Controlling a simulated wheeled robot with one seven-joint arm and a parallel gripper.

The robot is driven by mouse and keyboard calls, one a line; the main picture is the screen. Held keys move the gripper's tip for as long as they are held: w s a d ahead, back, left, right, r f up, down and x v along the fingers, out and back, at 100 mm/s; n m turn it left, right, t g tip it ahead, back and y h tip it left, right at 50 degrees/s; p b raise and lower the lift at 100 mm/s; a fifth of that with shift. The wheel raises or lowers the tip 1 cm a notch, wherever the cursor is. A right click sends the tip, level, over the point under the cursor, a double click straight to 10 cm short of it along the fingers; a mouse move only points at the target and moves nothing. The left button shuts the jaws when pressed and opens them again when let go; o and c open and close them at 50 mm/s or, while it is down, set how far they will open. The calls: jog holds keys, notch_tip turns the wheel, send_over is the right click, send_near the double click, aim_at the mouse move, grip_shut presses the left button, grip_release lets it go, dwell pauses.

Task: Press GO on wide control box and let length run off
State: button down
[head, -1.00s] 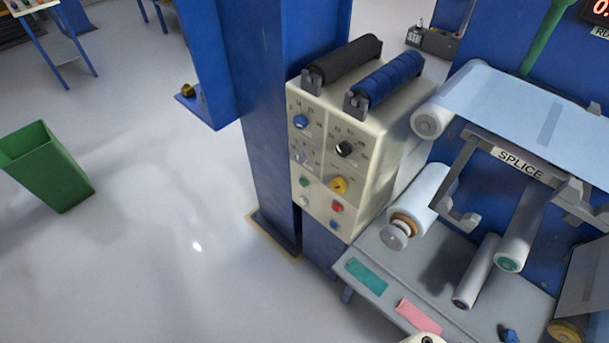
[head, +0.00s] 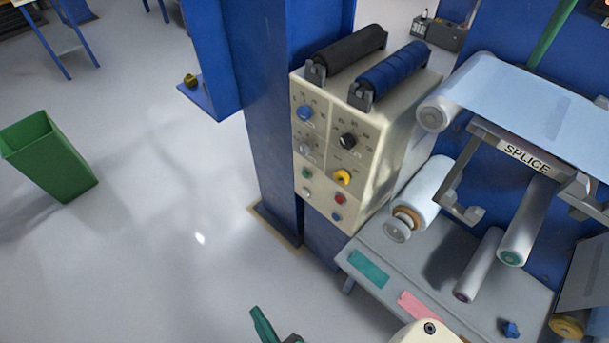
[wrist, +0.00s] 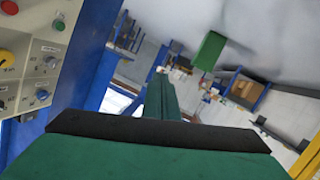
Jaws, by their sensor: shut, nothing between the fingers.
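The cream control box (head: 385,165) is fixed to a blue column. Its front carries blue, grey, black and yellow knobs, a green button (head: 306,173), a white button (head: 306,191), a red button (head: 340,198) and a blue button (head: 337,216). Their labels are too small to read, so I cannot tell which says GO. My gripper (head: 260,318), with green fingers, is at the bottom edge, below the box and apart from it. In the wrist view my gripper (wrist: 160,88) is shut and empty; a cream panel (wrist: 30,55) with buttons and knobs is at the left.
A black roller (head: 348,52) and a blue roller (head: 398,72) sit on top of the box. The blue film web (head: 520,105), splice bar (head: 527,157) and grey table (head: 420,270) are at the right. A green bin (head: 60,165) stands left on open floor.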

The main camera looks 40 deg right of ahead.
aim_at(305, 174)
jog(key=w+d+f+h, duration=0.4)
jog(key=w+d, duration=0.9)
jog(key=w, duration=0.2)
jog(key=w+d+r+g+h, duration=0.1)
jog(key=w+d+r+h, duration=0.3)
jog(key=w+d, duration=0.6)
jog(key=d, duration=0.3)
jog(key=shift+d+r+g+h, duration=0.2)
jog(key=shift+d+g+h, duration=0.05)
jog(key=shift+g+h, duration=0.15)
jog(key=shift+d, duration=0.1)
jog(key=d, duration=0.8)
jog(key=shift+w+d, duration=0.2)
jog(key=shift+w, duration=0.15)
jog(key=shift+d, duration=0.45)
